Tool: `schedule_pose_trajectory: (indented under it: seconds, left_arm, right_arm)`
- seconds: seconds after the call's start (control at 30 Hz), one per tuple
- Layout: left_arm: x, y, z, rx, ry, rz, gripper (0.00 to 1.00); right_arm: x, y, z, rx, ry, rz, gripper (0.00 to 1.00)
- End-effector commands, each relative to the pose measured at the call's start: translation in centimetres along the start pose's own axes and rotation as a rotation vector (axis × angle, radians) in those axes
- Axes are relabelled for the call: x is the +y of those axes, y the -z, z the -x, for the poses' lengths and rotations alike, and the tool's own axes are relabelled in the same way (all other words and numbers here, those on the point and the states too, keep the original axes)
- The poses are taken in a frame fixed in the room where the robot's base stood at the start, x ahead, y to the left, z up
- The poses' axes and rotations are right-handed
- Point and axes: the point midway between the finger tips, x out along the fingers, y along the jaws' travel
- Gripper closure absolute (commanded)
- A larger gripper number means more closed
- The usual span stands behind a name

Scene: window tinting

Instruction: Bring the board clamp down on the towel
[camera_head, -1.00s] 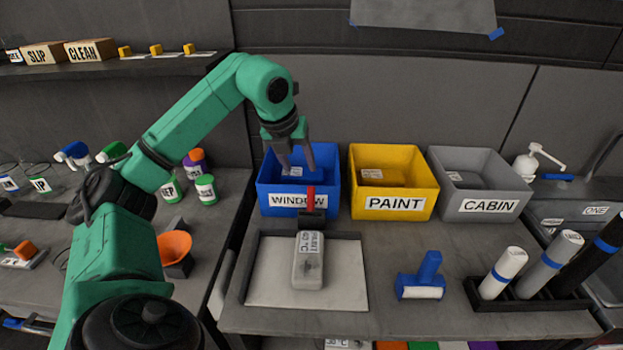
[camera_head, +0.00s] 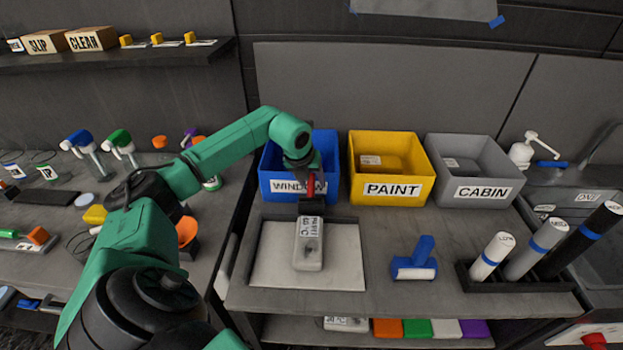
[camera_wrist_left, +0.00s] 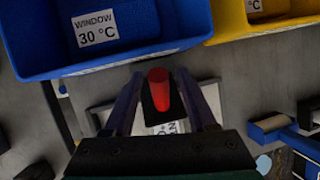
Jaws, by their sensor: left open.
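The board (camera_head: 262,265) is a pale panel in a dark frame on the right-hand bench. A light grey towel block (camera_head: 309,255) with a printed label lies on it. The board clamp is dark, with a red handle (camera_head: 310,188), and stands at the board's back edge just behind the towel. My left gripper (camera_head: 305,178) is at the handle, its fingers partly hidden in the head view. In the left wrist view my left gripper (camera_wrist_left: 158,78) is open, a finger on each side of the red handle (camera_wrist_left: 158,88). My right gripper is out of view.
The blue WINDOW bin (camera_head: 270,188) stands close behind the clamp. The yellow PAINT bin (camera_head: 392,203) and grey CABIN bin (camera_head: 480,205) are to its right. A blue roller tool (camera_head: 420,255) and a rack of rolls (camera_head: 465,280) stand right of the board.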

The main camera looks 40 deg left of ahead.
Motion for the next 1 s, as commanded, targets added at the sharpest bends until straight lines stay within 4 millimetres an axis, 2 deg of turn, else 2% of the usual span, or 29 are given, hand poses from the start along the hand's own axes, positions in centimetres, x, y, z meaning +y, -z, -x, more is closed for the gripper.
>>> schedule_pose_trajectory:
  seconds: [0.03, 0.17, 0.2, 1.0]
  left_arm:
    - [0.01, 0.01, 0.00, 0.000, 0.000, 0.000, 0.43]
    - [0.01, 0.01, 0.02, 0.000, 0.000, 0.001, 0.93]
    - [0.01, 0.01, 0.02, 0.000, 0.000, 0.001, 1.00]
    - [0.03, -0.05, 0.09, -0.001, 0.000, 0.001, 1.00]
  right_arm:
    - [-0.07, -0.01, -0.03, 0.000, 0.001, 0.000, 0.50]
    - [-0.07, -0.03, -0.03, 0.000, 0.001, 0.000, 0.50]
    - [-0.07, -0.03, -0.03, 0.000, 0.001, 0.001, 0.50]
    - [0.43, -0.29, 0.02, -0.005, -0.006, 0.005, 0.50]
